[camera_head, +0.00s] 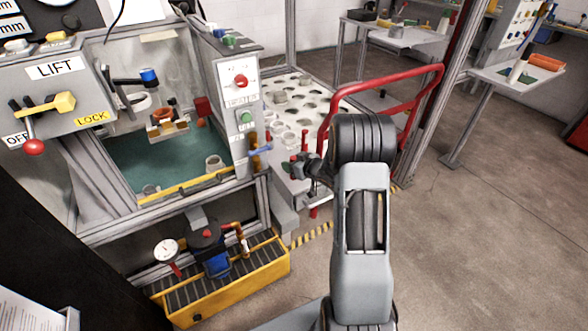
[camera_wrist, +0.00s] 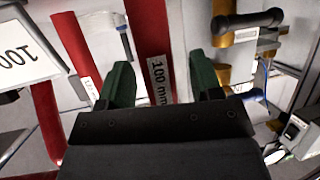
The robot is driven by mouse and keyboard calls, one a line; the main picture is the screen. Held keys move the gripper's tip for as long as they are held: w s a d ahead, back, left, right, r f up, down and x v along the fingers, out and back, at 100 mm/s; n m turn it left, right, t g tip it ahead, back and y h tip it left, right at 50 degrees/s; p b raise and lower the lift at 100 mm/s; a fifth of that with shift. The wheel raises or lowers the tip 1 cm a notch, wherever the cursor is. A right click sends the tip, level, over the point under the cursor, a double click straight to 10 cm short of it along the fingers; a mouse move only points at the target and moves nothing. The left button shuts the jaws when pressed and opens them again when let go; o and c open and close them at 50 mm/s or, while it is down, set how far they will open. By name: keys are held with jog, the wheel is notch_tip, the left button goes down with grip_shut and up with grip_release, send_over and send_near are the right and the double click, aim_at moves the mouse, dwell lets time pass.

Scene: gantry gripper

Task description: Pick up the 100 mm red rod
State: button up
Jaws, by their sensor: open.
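The red rod with a "100 mm" label (camera_wrist: 150,35) shows in the wrist view, running down from the top edge between my gripper's two green fingers. My gripper (camera_wrist: 162,78) is open, with a gap to the rod on both sides; I cannot tell how far along the fingers the rod lies. The rod's lower part is hidden behind the dark gripper body. In the head view, my gripper (camera_head: 307,165) is small and dark beside the machine, near a thin upright red piece (camera_head: 304,141).
A brass-coloured piece with a black handle (camera_wrist: 245,22) is close on the right. A red rail (camera_head: 385,85) and a tray with holes (camera_head: 310,88) are nearby.

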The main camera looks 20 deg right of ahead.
jog(key=shift+c, duration=0.4)
jog(key=c, duration=1)
jog(key=shift+r, duration=0.15)
